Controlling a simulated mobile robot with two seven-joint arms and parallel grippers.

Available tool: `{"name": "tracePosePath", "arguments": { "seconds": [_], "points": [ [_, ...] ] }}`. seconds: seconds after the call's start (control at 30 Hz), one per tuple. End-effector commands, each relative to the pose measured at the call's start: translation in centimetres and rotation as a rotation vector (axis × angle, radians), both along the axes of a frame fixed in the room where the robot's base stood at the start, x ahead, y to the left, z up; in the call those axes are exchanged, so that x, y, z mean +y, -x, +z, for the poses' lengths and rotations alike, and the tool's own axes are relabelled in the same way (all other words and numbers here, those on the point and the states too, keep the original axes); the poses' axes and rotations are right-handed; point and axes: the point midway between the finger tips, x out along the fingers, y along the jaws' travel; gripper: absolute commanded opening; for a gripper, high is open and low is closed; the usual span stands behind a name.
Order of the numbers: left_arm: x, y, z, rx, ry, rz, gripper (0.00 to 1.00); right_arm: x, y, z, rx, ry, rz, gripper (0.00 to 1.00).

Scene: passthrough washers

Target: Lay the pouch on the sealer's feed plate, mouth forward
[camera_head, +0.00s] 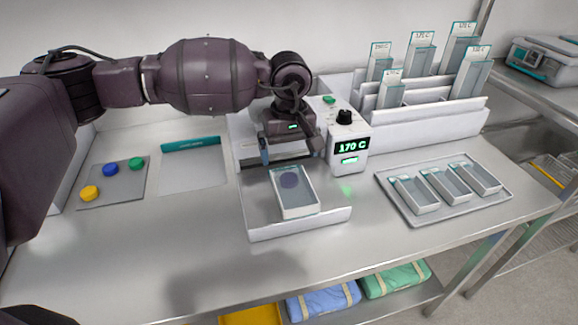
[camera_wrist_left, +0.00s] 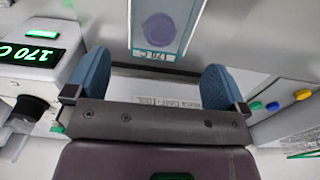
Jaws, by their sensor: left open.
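A clear, white-edged pouch (camera_head: 297,198) with a purple disc inside lies flat on the sealer's feed plate (camera_head: 258,222), its long side running front to back. In the left wrist view the pouch (camera_wrist_left: 160,28) shows at the top, its end marked 170 C towards my gripper. Which end is its mouth I cannot tell. The white sealer (camera_head: 352,160) stands behind and right, its display reading 170 C. My left gripper (camera_head: 292,154) is open at the pouch's rear end. In the wrist view its blue fingers (camera_wrist_left: 154,84) are apart, with the pouch beyond them. My right gripper is not in view.
A tray (camera_head: 408,214) with several pouches is right of the plate. A white rack (camera_head: 440,120) holds more pouches behind it. A grey mat (camera_head: 112,190) with coloured discs and a sheet with a teal strip (camera_head: 190,144) are left. The front bench edge is clear.

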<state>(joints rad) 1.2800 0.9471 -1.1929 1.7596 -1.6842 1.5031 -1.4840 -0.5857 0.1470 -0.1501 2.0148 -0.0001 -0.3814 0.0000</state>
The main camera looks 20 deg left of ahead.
Motion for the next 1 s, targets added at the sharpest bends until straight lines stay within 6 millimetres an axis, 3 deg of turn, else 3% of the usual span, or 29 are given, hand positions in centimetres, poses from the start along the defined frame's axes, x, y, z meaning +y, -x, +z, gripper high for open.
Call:
{"name": "tracePosePath", "arguments": {
  "seconds": [0.1, 0.3, 0.9, 1.0],
  "points": [
    [0.0, 0.0, 2.2, -0.002, 0.0, 0.0, 1.0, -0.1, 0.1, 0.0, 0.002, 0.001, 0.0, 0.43],
    [0.0, 0.0, 4.4, -0.001, -0.001, 0.001, 1.0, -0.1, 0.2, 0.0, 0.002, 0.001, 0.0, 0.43],
    [0.0, 0.0, 5.2, 0.0, 0.0, 0.001, 1.0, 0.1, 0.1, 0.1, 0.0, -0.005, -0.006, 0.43],
    [0.0, 0.1, 6.4, -0.011, 0.0, 0.001, 1.0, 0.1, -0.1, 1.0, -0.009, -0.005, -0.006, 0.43]
  ]
}}
